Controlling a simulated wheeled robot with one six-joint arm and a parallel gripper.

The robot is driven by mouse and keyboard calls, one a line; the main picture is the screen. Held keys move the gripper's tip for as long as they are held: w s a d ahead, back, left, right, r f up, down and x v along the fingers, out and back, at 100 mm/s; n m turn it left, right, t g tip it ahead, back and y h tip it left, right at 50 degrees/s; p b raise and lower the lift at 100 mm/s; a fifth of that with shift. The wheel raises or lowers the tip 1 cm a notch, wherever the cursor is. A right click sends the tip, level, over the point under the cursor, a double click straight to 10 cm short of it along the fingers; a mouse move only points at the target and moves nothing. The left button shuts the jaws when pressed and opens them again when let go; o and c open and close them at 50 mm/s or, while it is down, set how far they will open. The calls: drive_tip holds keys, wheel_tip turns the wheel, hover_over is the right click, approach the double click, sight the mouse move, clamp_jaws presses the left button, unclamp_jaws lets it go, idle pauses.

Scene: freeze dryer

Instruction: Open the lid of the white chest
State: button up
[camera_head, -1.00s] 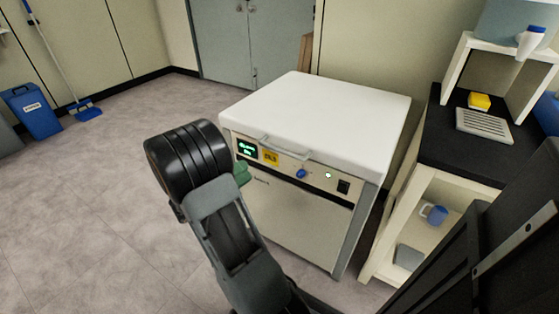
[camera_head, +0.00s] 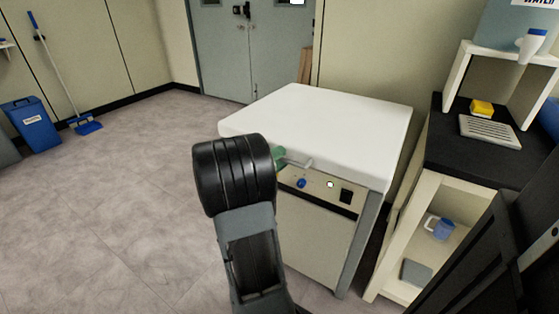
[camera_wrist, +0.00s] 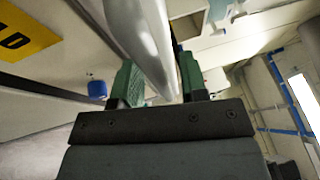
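The white chest (camera_head: 320,115) stands in the middle of the head view with its white lid down. A light handle (camera_head: 298,162) sticks out from the lid's front edge, and it also shows large in the wrist view (camera_wrist: 145,35). My gripper (camera_head: 280,157) is at the left part of this handle, mostly hidden behind my arm. In the wrist view my gripper (camera_wrist: 158,80) has its two green fingers apart, with the handle bar running between them. The bar looks close to the right finger; I cannot tell whether they touch.
A shelf unit with a black top (camera_head: 465,160) stands close on the right. Open floor (camera_head: 110,210) lies to the left. Grey doors (camera_head: 250,60) are behind.

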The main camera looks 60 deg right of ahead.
drive_tip(key=shift+c, duration=0.2)
clamp_jaws()
idle(0.3)
